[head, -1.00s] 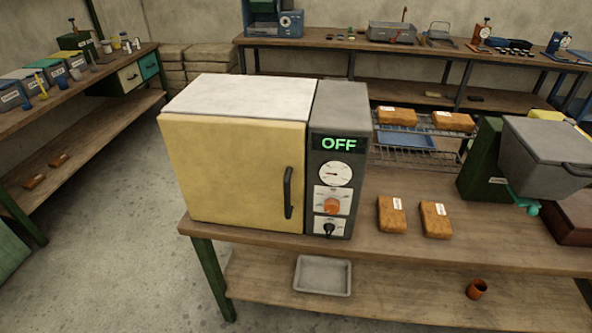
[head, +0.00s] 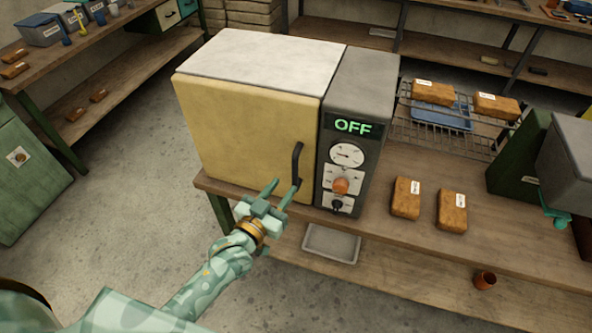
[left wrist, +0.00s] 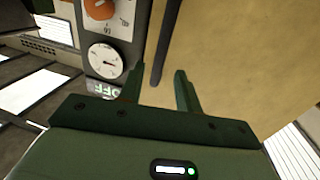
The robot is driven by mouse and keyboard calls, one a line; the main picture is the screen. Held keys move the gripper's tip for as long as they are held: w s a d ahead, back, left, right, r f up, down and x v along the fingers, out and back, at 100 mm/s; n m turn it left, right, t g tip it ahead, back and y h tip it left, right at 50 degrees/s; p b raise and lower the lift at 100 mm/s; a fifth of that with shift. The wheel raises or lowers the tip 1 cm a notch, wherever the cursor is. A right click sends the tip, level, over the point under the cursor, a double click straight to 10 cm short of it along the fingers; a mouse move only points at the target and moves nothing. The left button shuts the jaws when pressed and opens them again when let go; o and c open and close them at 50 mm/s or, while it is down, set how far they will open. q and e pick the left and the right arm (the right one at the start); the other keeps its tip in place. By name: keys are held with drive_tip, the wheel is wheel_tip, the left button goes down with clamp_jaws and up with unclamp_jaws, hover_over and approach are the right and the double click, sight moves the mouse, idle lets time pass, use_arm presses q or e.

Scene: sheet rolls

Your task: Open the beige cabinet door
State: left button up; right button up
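The beige cabinet door (head: 240,135) is the front of a white-topped box on the workbench, and it looks shut. Its black upright bar handle (head: 297,160) is near the door's right edge. My left gripper (head: 283,188) is open and empty in front of the door, close to the handle's lower end. In the left wrist view the dark handle (left wrist: 163,50) runs up from between the two open fingers (left wrist: 160,82), apparently past their tips. The beige door (left wrist: 235,55) fills the right there. I cannot tell whether a finger touches the handle. My right gripper is not in view.
A grey control panel (head: 355,130) with an OFF display, gauge and knobs adjoins the door. Brown packets (head: 406,198) lie on the workbench (head: 390,235) to its right. A grey tray (head: 331,243) sits on the lower shelf. The floor at left (head: 135,160) is clear.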

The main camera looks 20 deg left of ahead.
sight(293, 174)
use_arm(q)
drive_tip(key=x, duration=0.7)
drive_tip(key=shift+w+b, duration=0.1)
drive_tip(key=shift+b, duration=0.25)
clamp_jaws()
